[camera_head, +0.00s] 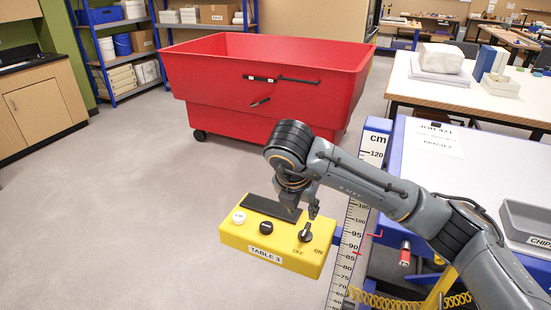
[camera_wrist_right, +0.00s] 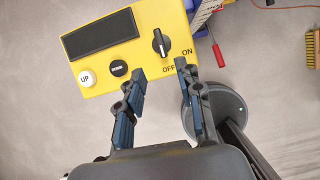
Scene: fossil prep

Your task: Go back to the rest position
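My right gripper (camera_head: 298,205) hangs above a yellow control box (camera_head: 235,238) labelled "TABLE 3". In the right wrist view its two fingers (camera_wrist_right: 166,84) are apart with nothing between them, so it is open. The box (camera_wrist_right: 95,30) has a white UP button (camera_wrist_right: 87,79), a black button (camera_wrist_right: 119,68), a dark panel (camera_wrist_right: 101,36) and a black rotary knob (camera_wrist_right: 160,43) by the OFF and ON marks. The knob lies just beyond the fingertips, and I see no contact. My left gripper is not in view.
A vertical cm scale (camera_head: 343,240) and a blue-framed table (camera_head: 480,160) stand right of the box, close to my right arm. A grey tray (camera_head: 525,220) lies on that table. A large red wheeled bin (camera_head: 240,80) stands behind. Floor at left is clear.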

